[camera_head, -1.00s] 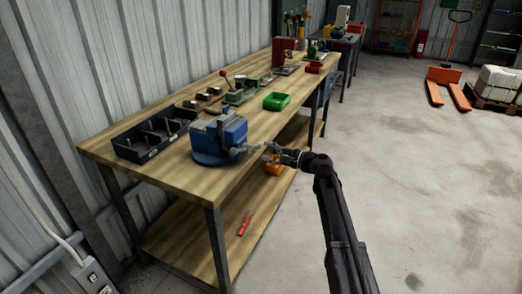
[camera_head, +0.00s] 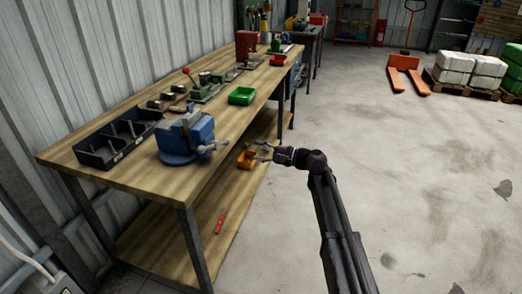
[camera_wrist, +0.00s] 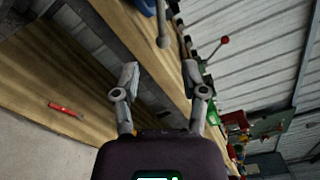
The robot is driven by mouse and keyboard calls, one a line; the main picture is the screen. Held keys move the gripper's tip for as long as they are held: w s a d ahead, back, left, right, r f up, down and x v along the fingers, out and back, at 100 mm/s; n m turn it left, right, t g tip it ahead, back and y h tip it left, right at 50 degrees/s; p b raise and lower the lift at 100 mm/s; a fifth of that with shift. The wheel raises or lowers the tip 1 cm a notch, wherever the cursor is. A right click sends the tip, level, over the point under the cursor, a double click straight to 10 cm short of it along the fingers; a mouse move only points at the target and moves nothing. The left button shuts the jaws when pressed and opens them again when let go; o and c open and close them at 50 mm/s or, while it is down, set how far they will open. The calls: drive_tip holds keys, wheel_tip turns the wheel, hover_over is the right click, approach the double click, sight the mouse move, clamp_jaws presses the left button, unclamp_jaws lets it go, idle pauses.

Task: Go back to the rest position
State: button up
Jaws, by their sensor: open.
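My gripper (camera_head: 262,152) is open and empty beside the front edge of the wooden workbench (camera_head: 130,178). In the wrist view its two fingers (camera_wrist: 160,80) stand apart with the bench edge behind them and nothing between them. My arm reaches up from the bottom of the head view to the gripper.
A blue vise (camera_head: 187,140) stands at the bench's front edge, close to my gripper. A black divided tray (camera_head: 118,140) and a green bin (camera_head: 242,96) are on top. An orange object (camera_head: 246,160) and a red tool (camera_head: 221,221) are lower down. Open floor lies right.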

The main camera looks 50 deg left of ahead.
idle(0.3)
drive_tip(key=w+d+f+t+h, duration=0.25)
drive_tip(key=w+d+f, duration=0.2)
drive_tip(key=d, duration=0.85)
drive_tip(key=w+d+f+t+h, duration=0.2)
drive_tip(key=w+d+f+t, duration=0.3)
drive_tip(key=d, duration=0.7)
drive_tip(key=w+d+f+t+h, duration=0.1)
drive_tip(key=w+d+f+h, duration=0.15)
drive_tip(key=w+d, duration=0.75)
drive_tip(key=s+d+f+t+h, duration=0.1)
drive_tip(key=s+d+f+h, duration=0.15)
drive_tip(key=d, duration=1.05)
drive_tip(key=s+d+f+t+h, duration=0.1)
drive_tip(key=d+f, duration=0.2)
drive_tip(key=d, duration=0.9)
drive_tip(key=s+d+f+m+h, duration=0.1)
drive_tip(key=s+d+h, duration=0.15)
drive_tip(key=d, duration=0.65)
drive_tip(key=s+d+h, duration=0.2)
drive_tip(key=s+d, duration=0.1)
drive_tip(key=d, duration=0.7)
wheel_tip(320, 180, up, 20)
drive_tip(key=p, duration=2)
drive_tip(key=shift+f+g, duration=0.1)
drive_tip(key=shift+g, duration=0.15)
